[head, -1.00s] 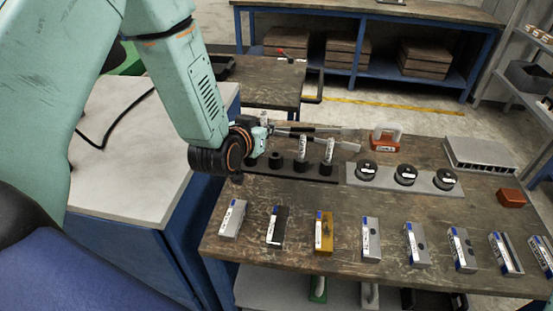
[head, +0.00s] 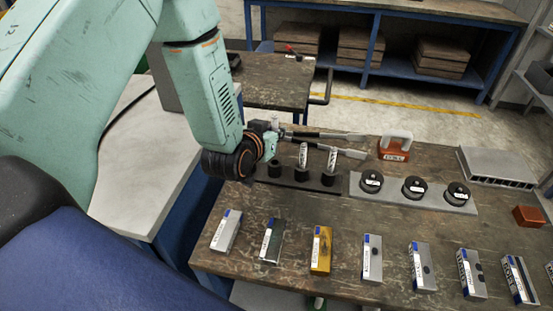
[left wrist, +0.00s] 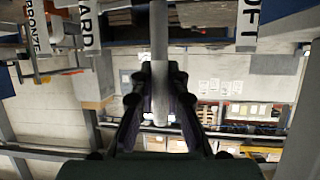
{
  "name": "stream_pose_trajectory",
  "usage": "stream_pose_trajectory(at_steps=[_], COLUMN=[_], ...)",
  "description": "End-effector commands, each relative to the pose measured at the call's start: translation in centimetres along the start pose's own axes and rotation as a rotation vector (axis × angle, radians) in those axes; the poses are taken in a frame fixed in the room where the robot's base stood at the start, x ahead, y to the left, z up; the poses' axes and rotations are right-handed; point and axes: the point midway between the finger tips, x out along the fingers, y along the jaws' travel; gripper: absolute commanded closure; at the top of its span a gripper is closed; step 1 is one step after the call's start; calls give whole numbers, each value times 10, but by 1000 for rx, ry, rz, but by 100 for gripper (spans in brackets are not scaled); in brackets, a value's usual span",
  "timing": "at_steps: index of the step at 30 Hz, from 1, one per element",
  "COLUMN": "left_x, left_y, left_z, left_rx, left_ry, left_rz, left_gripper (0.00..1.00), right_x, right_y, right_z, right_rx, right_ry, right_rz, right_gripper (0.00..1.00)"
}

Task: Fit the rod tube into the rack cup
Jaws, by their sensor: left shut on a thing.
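My left gripper (head: 272,139) is at the left end of the black rack (head: 318,184), at the end of its green arm. It is shut on a grey rod tube (left wrist: 159,60), which runs upright between the dark fingers in the left wrist view. The tube's lower end is out of that frame, and my arm and gripper largely hide it in the head view. Another dark cup (head: 274,168) is just below the gripper. I cannot tell whether the held tube touches a cup. My right gripper is not in view.
Two long tools (head: 345,153) lie behind the rack. Several labelled blocks (head: 320,250) line the front edge. Bare table lies between them and the rack.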

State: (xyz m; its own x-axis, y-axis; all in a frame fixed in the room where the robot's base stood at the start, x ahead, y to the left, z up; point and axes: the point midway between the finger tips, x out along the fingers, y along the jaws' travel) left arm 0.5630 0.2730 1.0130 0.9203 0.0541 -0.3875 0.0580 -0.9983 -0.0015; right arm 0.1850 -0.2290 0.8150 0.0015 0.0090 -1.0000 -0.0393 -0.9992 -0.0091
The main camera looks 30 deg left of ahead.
Motion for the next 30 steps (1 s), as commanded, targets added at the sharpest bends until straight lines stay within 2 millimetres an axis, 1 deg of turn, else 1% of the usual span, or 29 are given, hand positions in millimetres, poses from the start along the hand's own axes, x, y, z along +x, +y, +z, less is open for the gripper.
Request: stream_pose_trajectory(at_steps=[1, 3, 8, 12, 16, 19, 29, 30], left_x=[4, 7, 13, 20, 28, 30, 32, 32], left_y=[0, 0, 0, 1, 1, 1, 0, 0], left_z=[10, 18, 29, 47, 61, 64, 66, 66], left_rx=[1, 2, 1, 2, 2, 1, 1, 1], left_ry=[-2, 0, 0, 0, 1, 2, 2, 1], left_rz=[0, 0, 0, 1, 1, 1, 0, 0], left_gripper=[100, 100, 100, 100, 100, 100, 100, 84], right_x=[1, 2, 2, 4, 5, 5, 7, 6], right_y=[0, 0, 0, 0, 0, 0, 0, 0], right_z=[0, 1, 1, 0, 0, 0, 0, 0], right_rx=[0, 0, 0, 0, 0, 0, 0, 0], right_ry=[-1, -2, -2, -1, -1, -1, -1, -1], right_rz=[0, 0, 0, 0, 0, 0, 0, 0], right_gripper=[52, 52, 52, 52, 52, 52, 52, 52])
